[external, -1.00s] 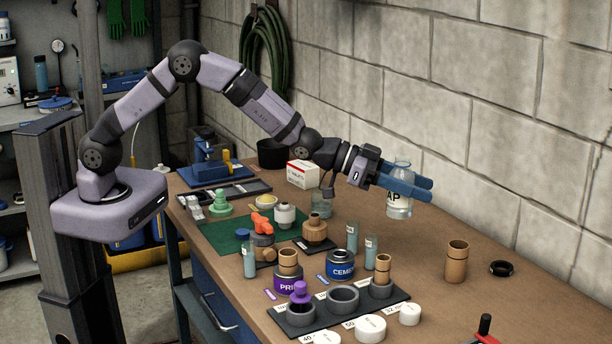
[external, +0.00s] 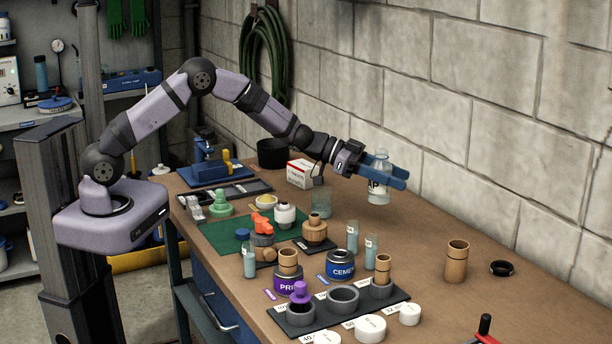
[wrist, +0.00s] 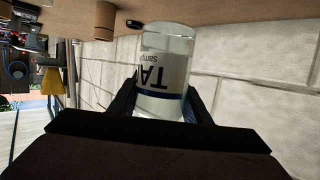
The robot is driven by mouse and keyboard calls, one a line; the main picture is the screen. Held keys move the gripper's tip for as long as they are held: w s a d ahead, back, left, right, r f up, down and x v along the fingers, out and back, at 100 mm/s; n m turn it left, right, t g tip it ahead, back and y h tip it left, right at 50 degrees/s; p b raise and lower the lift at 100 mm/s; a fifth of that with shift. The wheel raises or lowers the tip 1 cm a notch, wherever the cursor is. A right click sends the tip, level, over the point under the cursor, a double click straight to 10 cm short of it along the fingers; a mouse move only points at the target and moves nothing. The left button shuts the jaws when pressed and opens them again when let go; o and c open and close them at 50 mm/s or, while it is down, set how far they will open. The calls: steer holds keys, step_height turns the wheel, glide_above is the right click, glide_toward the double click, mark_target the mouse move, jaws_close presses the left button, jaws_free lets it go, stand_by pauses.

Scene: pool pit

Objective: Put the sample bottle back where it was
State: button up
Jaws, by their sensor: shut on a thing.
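My gripper (external: 386,175) has blue fingers and is shut on a clear sample bottle (external: 379,190) with a white label. The bottle is held upright or nearly so above the back part of the workbench (external: 420,262), near the block wall. In the wrist view the bottle (wrist: 165,75) sits between the two dark fingers (wrist: 163,100), and part of its printed label shows upside down. Its bottom appears clear of the bench. I cannot tell which spot on the bench it came from.
Left of the bottle stand a glass beaker (external: 321,203) and a white-and-red box (external: 302,173). Several fittings, vials and cans crowd the bench's middle. A brown cylinder (external: 456,262) and a black ring (external: 502,268) stand at right. The bench below and right of the bottle is clear.

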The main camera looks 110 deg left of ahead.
steer(key=shift+f+p, duration=0.95)
steer(key=shift+f, duration=3.95)
steer(key=shift+f, duration=0.25)
steer(key=o, duration=1.1)
steer(key=shift+r, duration=0.15)
